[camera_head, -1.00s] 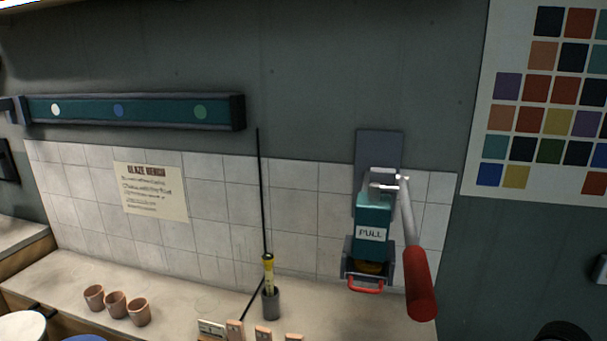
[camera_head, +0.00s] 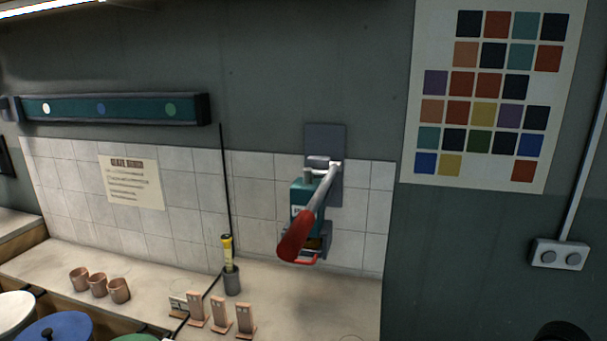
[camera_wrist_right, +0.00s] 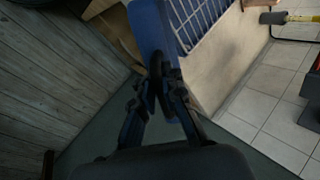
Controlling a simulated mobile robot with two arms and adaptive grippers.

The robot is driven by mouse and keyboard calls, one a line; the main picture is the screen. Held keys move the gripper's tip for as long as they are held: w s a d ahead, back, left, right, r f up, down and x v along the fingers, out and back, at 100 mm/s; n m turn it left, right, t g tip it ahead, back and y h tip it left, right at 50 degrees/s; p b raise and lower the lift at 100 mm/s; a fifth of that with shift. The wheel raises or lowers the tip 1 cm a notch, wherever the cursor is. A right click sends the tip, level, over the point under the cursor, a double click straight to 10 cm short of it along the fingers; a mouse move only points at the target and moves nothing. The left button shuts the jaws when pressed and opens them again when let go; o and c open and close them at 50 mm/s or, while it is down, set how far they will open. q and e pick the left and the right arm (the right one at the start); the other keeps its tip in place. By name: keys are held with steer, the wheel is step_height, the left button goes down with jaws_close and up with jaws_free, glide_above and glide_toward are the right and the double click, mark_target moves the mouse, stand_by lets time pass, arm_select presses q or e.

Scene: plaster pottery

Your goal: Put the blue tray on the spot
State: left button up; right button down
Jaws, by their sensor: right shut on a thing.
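The head view shows neither the tray nor either gripper.
The counter (camera_head: 300,315) carries cups (camera_head: 98,285), several small upright blocks (camera_head: 220,315) and a grey holder (camera_head: 232,282). A wall-mounted press (camera_head: 305,195) has a red-handled lever (camera_head: 298,237) jutting out over the counter. Lidded tubs (camera_head: 60,328) stand at lower left.

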steer(key=s+a+n+g, duration=0.1)
steer(key=a+n, duration=0.1)
steer(key=s+a+n+g+b, duration=0.1)
steer(key=s, duration=0.1)
steer(key=shift+a+f+n+y, duration=0.1)
steer(key=shift+a+n+y, duration=0.25)
steer(key=shift+n+y, duration=0.05)
steer(key=s+n, duration=0.1)
steer(key=s+a+n+g, duration=0.1)
steer(key=s, duration=0.1)
steer(key=shift+s+a+r+n+g, duration=0.2)
steer(key=shift+a+n+g, duration=0.05)
steer(key=shift+n+g, duration=0.15)
steer(key=shift+s+d, duration=0.1)
